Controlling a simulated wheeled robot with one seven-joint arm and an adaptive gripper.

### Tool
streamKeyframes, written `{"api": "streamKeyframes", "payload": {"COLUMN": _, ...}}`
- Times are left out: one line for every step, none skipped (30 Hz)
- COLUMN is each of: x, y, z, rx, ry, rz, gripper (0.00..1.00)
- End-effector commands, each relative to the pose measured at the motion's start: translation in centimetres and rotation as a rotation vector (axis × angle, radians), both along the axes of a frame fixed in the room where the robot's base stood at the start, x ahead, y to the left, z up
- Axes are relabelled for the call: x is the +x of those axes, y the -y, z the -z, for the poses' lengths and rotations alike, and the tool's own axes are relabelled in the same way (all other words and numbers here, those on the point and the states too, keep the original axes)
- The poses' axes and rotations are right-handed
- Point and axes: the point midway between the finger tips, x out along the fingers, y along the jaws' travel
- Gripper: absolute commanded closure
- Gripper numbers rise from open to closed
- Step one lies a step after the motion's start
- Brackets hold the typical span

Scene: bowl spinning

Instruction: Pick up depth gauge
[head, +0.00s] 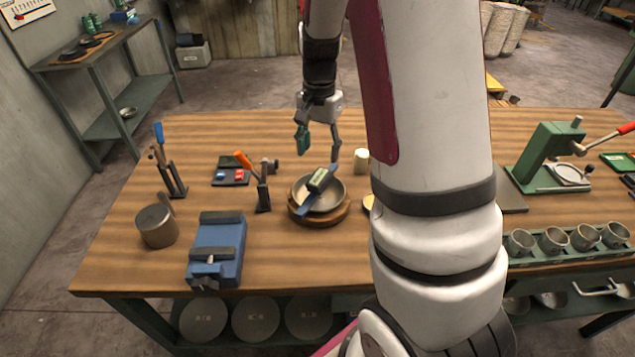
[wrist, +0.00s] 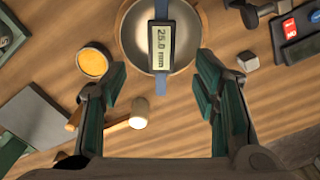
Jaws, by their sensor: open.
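The depth gauge (head: 318,184) is a blue bar with a dark display box, lying across a metal bowl (head: 337,196) on a round wooden base (head: 320,221). In the wrist view its display (wrist: 161,47) reads "25.0 mm", and the gauge lies over the bowl (wrist: 128,35) at the top middle. My gripper (head: 319,145) is open and empty above the table, behind the bowl in the head view. In the wrist view the green-padded fingers of my gripper (wrist: 160,88) stand wide apart, with the gauge's lower end between and beyond them.
A mallet (wrist: 138,112) lies near the left finger in the wrist view. A lever clamp (head: 263,187) stands left of the bowl, with a blue vise (head: 216,250) in front. A green press (head: 550,158) stands right. A dark tray (head: 231,178) holds small red and blue items.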

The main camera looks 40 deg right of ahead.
Motion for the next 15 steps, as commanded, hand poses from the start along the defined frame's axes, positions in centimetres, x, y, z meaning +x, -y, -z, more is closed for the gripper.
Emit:
{"api": "streamKeyframes", "payload": {"x": -0.3, "y": 0.0, "z": 1.1, "rx": 0.002, "ry": -0.007, "rz": 0.001, "gripper": 0.45}}
{"api": "streamKeyframes", "payload": {"x": -0.2, "y": 0.0, "z": 1.7, "rx": 0.001, "ry": -0.006, "rz": 0.001, "gripper": 0.45}}
{"api": "streamKeyframes", "payload": {"x": -0.2, "y": 0.0, "z": 2.4, "rx": 0.002, "ry": -0.005, "rz": 0.000, "gripper": 0.45}}
{"api": "streamKeyframes", "payload": {"x": -0.2, "y": 0.0, "z": 3.0, "rx": 0.002, "ry": -0.005, "rz": 0.000, "gripper": 0.45}}
{"api": "streamKeyframes", "payload": {"x": -0.2, "y": 0.0, "z": 3.5, "rx": 0.002, "ry": -0.004, "rz": 0.000, "gripper": 0.45}}
{"api": "streamKeyframes", "payload": {"x": -0.2, "y": 0.0, "z": 4.1, "rx": 0.001, "ry": -0.004, "rz": -0.001, "gripper": 0.45}}
{"api": "streamKeyframes", "payload": {"x": -0.2, "y": 0.0, "z": 4.6, "rx": 0.001, "ry": -0.004, "rz": -0.001, "gripper": 0.45}}
{"api": "streamKeyframes", "payload": {"x": -0.1, "y": 0.0, "z": 4.9, "rx": 0.001, "ry": -0.003, "rz": -0.001, "gripper": 0.45}}
{"api": "streamKeyframes", "payload": {"x": -0.1, "y": 0.0, "z": 5.3, "rx": 0.000, "ry": -0.004, "rz": -0.001, "gripper": 0.45}}
{"api": "streamKeyframes", "payload": {"x": -0.1, "y": 0.0, "z": 5.6, "rx": 0.001, "ry": -0.003, "rz": -0.001, "gripper": 0.45}}
{"api": "streamKeyframes", "payload": {"x": -0.1, "y": 0.0, "z": 5.8, "rx": 0.000, "ry": -0.002, "rz": -0.001, "gripper": 0.45}}
{"api": "streamKeyframes", "payload": {"x": -0.1, "y": 0.0, "z": 6.0, "rx": 0.000, "ry": -0.001, "rz": -0.001, "gripper": 0.45}}
{"api": "streamKeyframes", "payload": {"x": -0.1, "y": 0.0, "z": 6.1, "rx": 0.001, "ry": 0.000, "rz": -0.001, "gripper": 0.45}}
{"api": "streamKeyframes", "payload": {"x": -0.1, "y": 0.0, "z": 6.2, "rx": 0.001, "ry": 0.000, "rz": -0.001, "gripper": 0.45}}
{"api": "streamKeyframes", "payload": {"x": -0.1, "y": 0.0, "z": 6.4, "rx": 0.001, "ry": -0.002, "rz": -0.001, "gripper": 0.45}}
